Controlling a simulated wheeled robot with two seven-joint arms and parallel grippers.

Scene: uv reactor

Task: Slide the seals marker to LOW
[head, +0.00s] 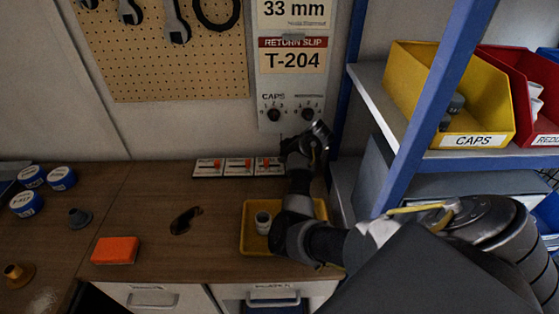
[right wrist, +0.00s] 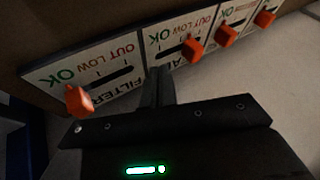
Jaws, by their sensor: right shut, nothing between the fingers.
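A row of white slider panels with orange markers lies at the back of the counter, including one panel (head: 238,166) in the head view. In the right wrist view, the panel whose partly covered name ends in letters like "AL" has its orange marker (right wrist: 192,48) at the right end of its slot, past LOW and near OUT. My right gripper (head: 288,157) is shut and empty at the right part of the row. Its fingers (right wrist: 159,75) cover part of that name, left of the marker and apart from it. My left gripper is out of view.
The FILTERS marker (right wrist: 78,98) sits at OK, left of my fingers. Other markers (right wrist: 226,36) stand close on the right. A yellow tray (head: 247,240) with a pale cup, an orange block (head: 115,250) and blue-lidded jars (head: 61,179) stand on the counter. A blue shelf post (head: 425,100) rises at right.

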